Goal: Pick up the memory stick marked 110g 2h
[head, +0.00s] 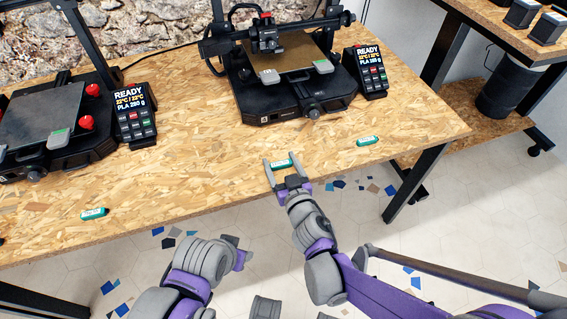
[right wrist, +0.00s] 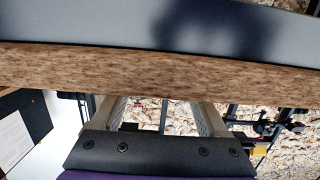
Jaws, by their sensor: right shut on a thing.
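My right gripper (head: 281,161) is at the front edge of the wooden table, its two fingers closed on the ends of a small green memory stick (head: 281,164). The stick's marking is too small to read. Another green stick (head: 367,141) lies to the right, and one more (head: 93,213) lies to the left near the front edge; their markings cannot be read either. In the right wrist view the table's edge (right wrist: 160,70) hides the fingertips and the held stick.
Two black printers stand on the table (head: 210,185), one at the middle back (head: 290,112) and one at the left (head: 62,160). Each has a control panel beside it, the right one (head: 371,85) and the left one (head: 134,118). The table's front strip is mostly clear.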

